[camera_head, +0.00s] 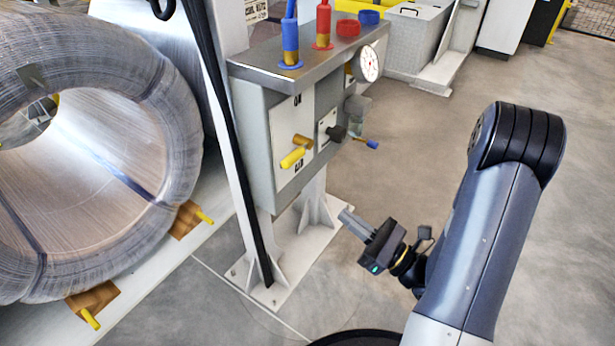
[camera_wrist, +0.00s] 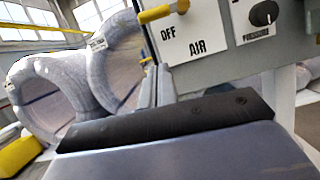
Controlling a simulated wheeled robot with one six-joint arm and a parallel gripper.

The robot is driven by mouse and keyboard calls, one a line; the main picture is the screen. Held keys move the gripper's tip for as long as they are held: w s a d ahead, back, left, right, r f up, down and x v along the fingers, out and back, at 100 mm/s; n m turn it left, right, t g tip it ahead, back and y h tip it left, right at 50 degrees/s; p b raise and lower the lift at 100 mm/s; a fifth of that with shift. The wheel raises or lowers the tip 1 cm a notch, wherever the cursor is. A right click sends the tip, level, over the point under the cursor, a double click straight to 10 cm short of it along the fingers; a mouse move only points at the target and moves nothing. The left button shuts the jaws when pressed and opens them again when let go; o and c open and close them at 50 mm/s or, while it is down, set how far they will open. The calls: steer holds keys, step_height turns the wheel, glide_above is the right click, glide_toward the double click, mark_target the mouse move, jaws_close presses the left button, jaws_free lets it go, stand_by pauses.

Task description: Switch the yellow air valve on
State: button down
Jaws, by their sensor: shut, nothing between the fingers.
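The yellow air valve handle (camera_head: 292,158) is on the white plate at the front of the grey panel box. It sticks out to the lower left from its brass-coloured pivot (camera_head: 302,141). In the wrist view the yellow handle (camera_wrist: 160,13) is at the top edge, pointing left, above the printed words OFF and AIR; its upper surroundings are cut off. My gripper (camera_head: 347,217) is shut and empty, below and to the right of the handle in the head view, clear of it. In the wrist view my gripper's fingers (camera_wrist: 154,82) show beneath the panel.
A black knob (camera_head: 336,132) is right of the valve plate. A blue-handled fitting (camera_head: 371,144) sticks out right of it. A gauge (camera_head: 368,63) is above. A white post base (camera_head: 290,250) stands below. A large wrapped coil (camera_head: 165,120) is at left. Open floor lies right.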

steer(key=shift+a, duration=0.1)
steer(key=b, duration=0.2)
glide_toward(294, 151)
steer(key=w+a+f, duration=0.2)
steer(key=a+f, duration=0.1)
steer(key=a, duration=0.1)
steer(key=shift+w+a+r, duration=0.15)
steer(key=shift+a+r, duration=0.1)
steer(key=shift+r, duration=0.35)
steer(key=shift+w+a+r, duration=0.2)
steer(key=shift+a+r, duration=0.1)
steer(key=shift+r, duration=0.25)
steer(key=shift+r+m+t+p, duration=0.3)
steer(key=shift+m+p, duration=0.45)
steer(key=shift+m, duration=0.35)
